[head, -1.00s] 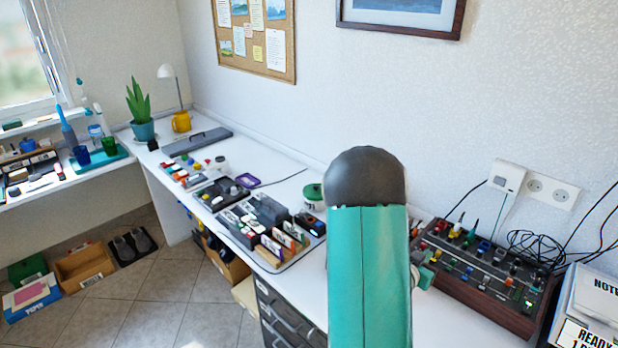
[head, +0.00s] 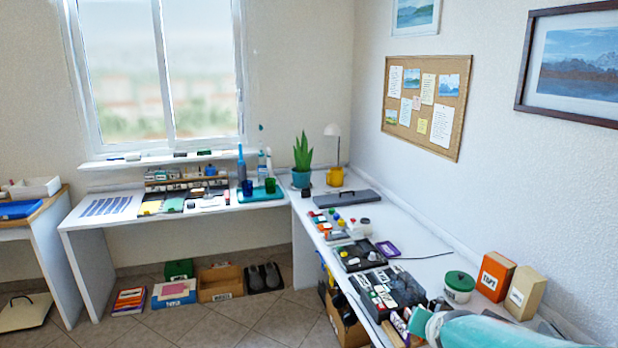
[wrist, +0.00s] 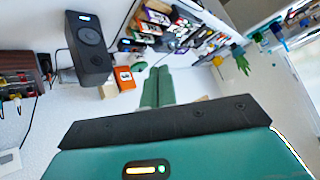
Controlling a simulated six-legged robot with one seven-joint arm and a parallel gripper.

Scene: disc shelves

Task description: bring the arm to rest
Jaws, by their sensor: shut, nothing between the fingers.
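My gripper (wrist: 159,72) shows in the wrist view as two dark green fingers side by side, closed together with nothing between them. They reach out beyond the dark edge of my teal wrist housing, over the white desk. In the head view, my teal arm (head: 490,331) lies low across the bottom right corner.
On the white desk stand an orange box (head: 495,276), a tan box (head: 525,292), a green-lidded jar (head: 459,288) and a black disc rack (head: 379,288). A black speaker (wrist: 88,48) shows in the wrist view. The tiled floor (head: 240,318) is partly clear.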

